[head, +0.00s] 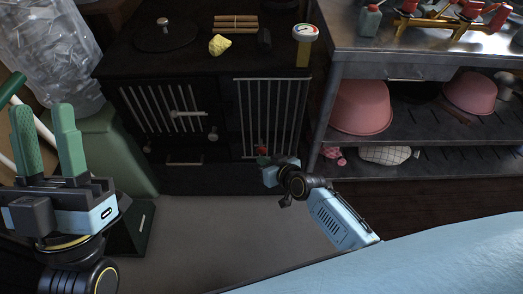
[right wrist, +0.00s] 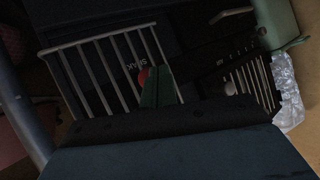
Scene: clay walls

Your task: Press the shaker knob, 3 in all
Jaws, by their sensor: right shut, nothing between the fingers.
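The red shaker knob (head: 262,149) is low on the front of the black stove, below the barred grate on its right side. In the right wrist view, a small part of the red knob (right wrist: 143,76) shows beside lettering that reads "SHAK"; the fingers hide the rest. My right gripper (head: 263,159) is shut and empty, its green fingertips (right wrist: 158,84) right at the knob. I cannot tell whether they touch it. My left gripper (head: 48,133) is open and empty, raised at the far left, well away from the stove.
The stove (head: 190,65) carries a round lid (head: 163,38), a yellow lump (head: 219,45) and a dial gauge (head: 305,33). A metal shelf (head: 420,58) with pink tubs (head: 361,107) stands close on the right. The grey floor (head: 215,225) before the stove is clear.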

